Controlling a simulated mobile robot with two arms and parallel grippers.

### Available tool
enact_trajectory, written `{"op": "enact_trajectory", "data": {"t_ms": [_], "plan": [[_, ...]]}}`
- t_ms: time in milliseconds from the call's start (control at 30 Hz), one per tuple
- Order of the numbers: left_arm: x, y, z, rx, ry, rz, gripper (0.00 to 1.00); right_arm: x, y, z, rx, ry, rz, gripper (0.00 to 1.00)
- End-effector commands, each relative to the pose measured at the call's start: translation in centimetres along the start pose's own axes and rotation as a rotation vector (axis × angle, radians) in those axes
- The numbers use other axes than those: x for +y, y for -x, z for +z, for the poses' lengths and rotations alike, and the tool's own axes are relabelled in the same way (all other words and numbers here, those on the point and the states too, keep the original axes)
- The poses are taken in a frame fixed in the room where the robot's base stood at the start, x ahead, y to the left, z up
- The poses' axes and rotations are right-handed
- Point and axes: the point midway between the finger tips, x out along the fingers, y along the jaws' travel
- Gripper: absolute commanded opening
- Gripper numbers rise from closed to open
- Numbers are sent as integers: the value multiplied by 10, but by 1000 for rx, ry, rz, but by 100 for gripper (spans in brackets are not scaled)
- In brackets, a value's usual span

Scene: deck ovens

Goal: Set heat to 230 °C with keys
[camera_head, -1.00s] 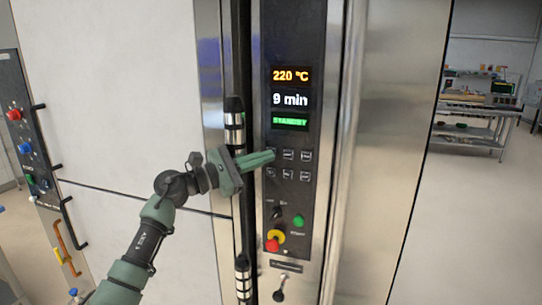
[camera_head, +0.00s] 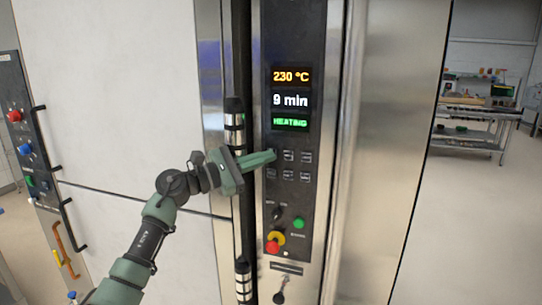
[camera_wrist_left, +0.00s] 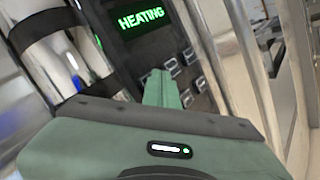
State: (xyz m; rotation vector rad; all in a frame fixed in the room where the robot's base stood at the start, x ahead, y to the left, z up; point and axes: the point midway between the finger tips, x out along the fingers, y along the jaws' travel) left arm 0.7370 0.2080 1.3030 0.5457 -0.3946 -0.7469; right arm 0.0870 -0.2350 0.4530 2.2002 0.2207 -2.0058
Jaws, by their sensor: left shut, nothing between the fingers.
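The oven's control panel (camera_head: 291,220) is a dark vertical strip in the middle of the head view. Its top display (camera_head: 291,77) reads 230 °C in orange, the middle one (camera_head: 291,100) reads 9 min, and the green one (camera_head: 291,123) reads HEATING; that word also shows in the left wrist view (camera_wrist_left: 142,17). Two rows of small keys (camera_head: 289,165) sit below. My left gripper (camera_head: 272,156) is shut and empty, its fingertips at the upper-left key, which they hide. I cannot tell whether they touch it. My right gripper is out of view.
Below the keys are a green button (camera_head: 298,223), a red and yellow stop knob (camera_head: 274,244) and a key switch (camera_head: 280,296). A dark vertical bar with metal fittings (camera_head: 234,120) stands just left of the panel. Open floor lies to the right.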

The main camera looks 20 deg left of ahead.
Motion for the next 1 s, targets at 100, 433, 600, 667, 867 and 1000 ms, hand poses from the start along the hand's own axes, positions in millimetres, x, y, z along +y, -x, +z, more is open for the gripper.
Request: {"op": "enact_trajectory", "data": {"t_ms": [100, 433, 600, 667, 867, 1000], "plan": [[0, -1, 0, 0, 0, 0, 0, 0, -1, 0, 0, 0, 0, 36], [-1, 2, 0, 1, -1, 0, 0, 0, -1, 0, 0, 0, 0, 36], [-6, 8, 4, 1, -2, 0, 0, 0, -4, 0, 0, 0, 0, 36], [-7, 10, 6, 1, -1, 0, 0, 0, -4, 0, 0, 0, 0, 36], [-8, 11, 8, 0, 0, 1, 0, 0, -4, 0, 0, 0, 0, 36], [-8, 11, 8, 0, 0, 0, 0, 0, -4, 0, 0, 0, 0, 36]]}}
